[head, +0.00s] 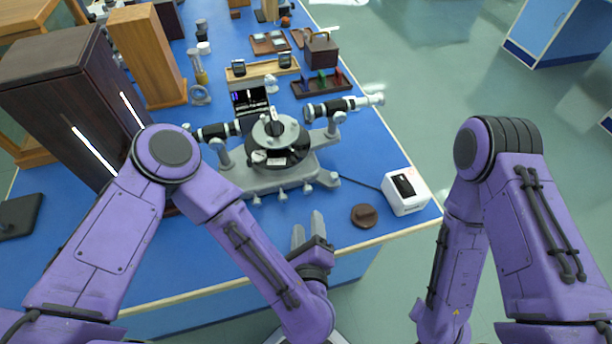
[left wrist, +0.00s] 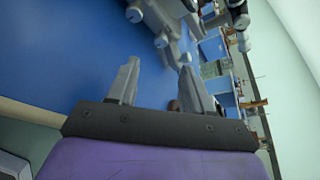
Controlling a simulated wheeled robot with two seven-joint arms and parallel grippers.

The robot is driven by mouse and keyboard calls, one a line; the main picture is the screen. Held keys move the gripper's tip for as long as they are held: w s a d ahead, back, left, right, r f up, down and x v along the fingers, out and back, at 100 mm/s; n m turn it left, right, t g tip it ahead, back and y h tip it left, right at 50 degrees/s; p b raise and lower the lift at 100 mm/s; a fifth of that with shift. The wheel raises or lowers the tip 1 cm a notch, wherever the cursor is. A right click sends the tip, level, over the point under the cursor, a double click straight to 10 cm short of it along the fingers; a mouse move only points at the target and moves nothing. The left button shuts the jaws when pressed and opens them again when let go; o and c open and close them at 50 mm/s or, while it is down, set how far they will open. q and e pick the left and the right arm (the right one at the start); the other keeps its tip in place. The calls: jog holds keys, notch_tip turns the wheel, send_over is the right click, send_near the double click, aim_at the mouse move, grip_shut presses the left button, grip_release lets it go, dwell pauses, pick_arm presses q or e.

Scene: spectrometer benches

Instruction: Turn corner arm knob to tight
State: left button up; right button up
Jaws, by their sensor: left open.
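A spectrometer (head: 270,178) with a grey base, round dark table and two telescope tubes stands on the blue bench. Small grey knobs (head: 283,195) line its front edge, and an arm reaches to its right corner (head: 328,179). I cannot tell which knob is the corner arm knob. My left gripper (head: 307,221) is open and empty, in front of the spectrometer near the bench's front edge, apart from it. In the left wrist view, the open fingers (left wrist: 158,66) point toward part of the grey base (left wrist: 165,30). My right gripper is out of view.
A white box with a dark panel (head: 405,192) and a brown round knob-like piece (head: 364,215) lie right of my left gripper. A dark wooden cabinet (head: 62,85) stands at the left. The bench front edge (head: 375,242) is close.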

aim_at(308, 192)
pick_arm(q)
jog(key=p+x, duration=0.2)
jog(key=x, duration=0.7)
jog(key=shift+w+a, duration=0.15)
jog(key=shift+w, duration=0.5)
grip_shut()
